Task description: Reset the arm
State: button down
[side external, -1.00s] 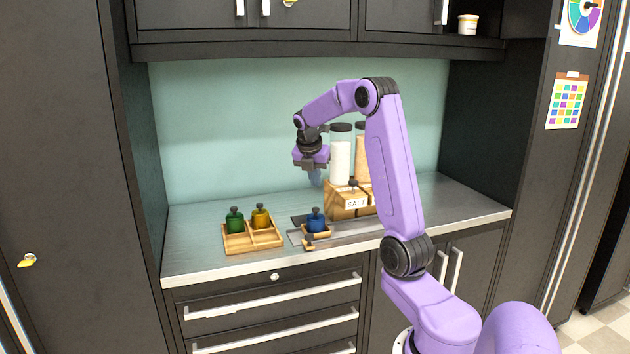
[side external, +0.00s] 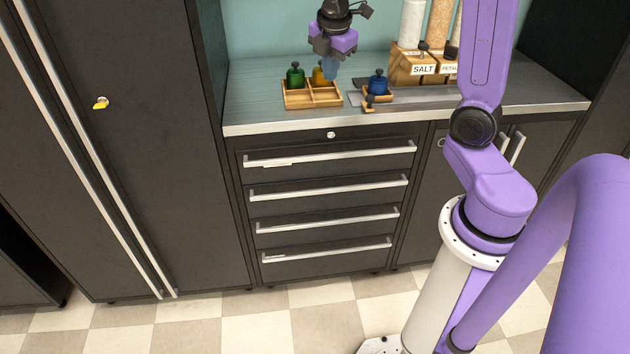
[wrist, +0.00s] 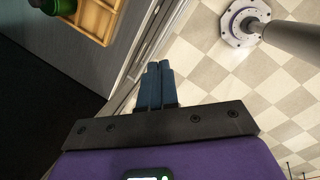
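My gripper (side external: 330,74) hangs above the counter's front part, pointing down. In the side external view it appears between the wooden tray and the blue bottle. In the wrist view its two blue fingers (wrist: 159,66) lie together with nothing between them. The two-compartment wooden tray (side external: 313,101) holds a green bottle (side external: 295,77) and a yellow bottle (side external: 319,76), partly hidden by my gripper. The blue bottle (side external: 377,84) stands to the right on a small wooden holder (side external: 376,106). In the wrist view, the tray (wrist: 102,22) and green bottle (wrist: 57,5) show at upper left.
A wooden rack (side external: 402,70) with labelled salt and other tall containers stands at the back right. The steel counter edge (side external: 290,123) runs above closed drawers (side external: 325,196). A tall dark cabinet (side external: 140,130) stands left. The floor before the drawers is open.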

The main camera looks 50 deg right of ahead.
jog(key=s+a+f+m+y, duration=0.2)
jog(key=s+a, duration=0.9)
jog(key=a, duration=0.3)
jog(key=s+a+f+m+g, duration=0.1)
jog(key=s+a+f+m, duration=0.1)
jog(key=s, duration=1.3)
jog(key=shift+a+g, duration=0.4)
jog(key=shift+a, duration=0.15)
